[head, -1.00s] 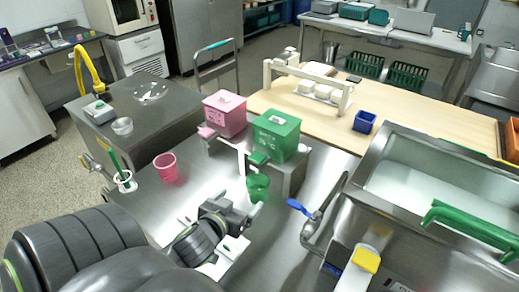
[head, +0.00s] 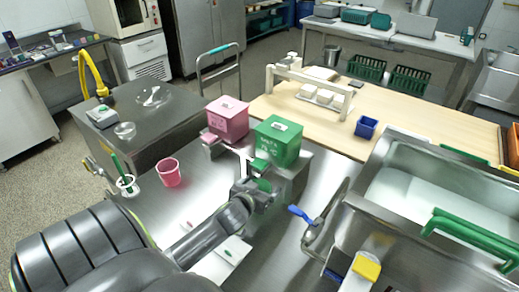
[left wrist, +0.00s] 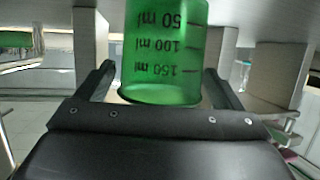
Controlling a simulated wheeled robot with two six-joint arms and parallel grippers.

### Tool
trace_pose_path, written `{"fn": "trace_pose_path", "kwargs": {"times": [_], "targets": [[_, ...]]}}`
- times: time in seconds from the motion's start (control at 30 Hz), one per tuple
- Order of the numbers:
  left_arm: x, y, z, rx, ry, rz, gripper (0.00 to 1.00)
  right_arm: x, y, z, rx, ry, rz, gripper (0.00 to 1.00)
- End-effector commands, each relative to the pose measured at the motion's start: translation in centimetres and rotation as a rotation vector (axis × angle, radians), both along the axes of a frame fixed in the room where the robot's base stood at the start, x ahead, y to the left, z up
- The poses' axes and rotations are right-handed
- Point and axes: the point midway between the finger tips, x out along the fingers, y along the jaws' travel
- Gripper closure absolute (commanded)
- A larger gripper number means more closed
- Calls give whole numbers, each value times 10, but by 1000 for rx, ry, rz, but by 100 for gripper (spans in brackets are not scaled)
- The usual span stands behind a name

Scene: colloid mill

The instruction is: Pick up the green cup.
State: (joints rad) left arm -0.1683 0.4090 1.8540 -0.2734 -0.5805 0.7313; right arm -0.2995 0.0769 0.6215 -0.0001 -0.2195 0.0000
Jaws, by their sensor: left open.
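The green cup (left wrist: 163,50) has dark millilitre marks, which appear upside down in the left wrist view. It stands between the two spread fingers of my left gripper (left wrist: 158,72), with a gap visible on the left side. In the head view my left gripper (head: 258,192) is in front of the green dispenser box, and it hides most of the green cup (head: 263,184). My left gripper is open around the cup. My right gripper is not in view.
The green box (head: 278,141) and pink box (head: 228,118) stand on a metal stand just behind the cup. A pink cup (head: 170,173) stands to the left. A blue-handled tap (head: 300,213) and a sink (head: 425,190) lie to the right.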

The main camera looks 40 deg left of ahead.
Motion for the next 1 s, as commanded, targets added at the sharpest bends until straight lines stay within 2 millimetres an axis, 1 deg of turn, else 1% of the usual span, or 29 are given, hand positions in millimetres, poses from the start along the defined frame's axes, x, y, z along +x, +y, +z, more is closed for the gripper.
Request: {"fn": "trace_pose_path", "kwargs": {"times": [0.03, 0.13, 0.37, 0.47, 0.7, 0.8, 1.0], "targets": [[4, 1, -1, 0, 0, 0, 11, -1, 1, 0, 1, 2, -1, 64], [9, 3, -3, 0, 0, 0, 11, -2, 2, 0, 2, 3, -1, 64], [9, 3, -4, 0, 1, 0, 11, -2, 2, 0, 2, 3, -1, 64], [9, 3, -4, 0, 1, 0, 23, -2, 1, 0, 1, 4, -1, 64], [9, 3, -4, 0, 1, 0, 55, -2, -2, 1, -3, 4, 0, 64], [9, 3, -3, 0, 0, 0, 65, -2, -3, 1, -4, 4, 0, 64], [9, 3, -3, 0, 0, 0, 65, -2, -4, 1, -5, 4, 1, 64]]}}
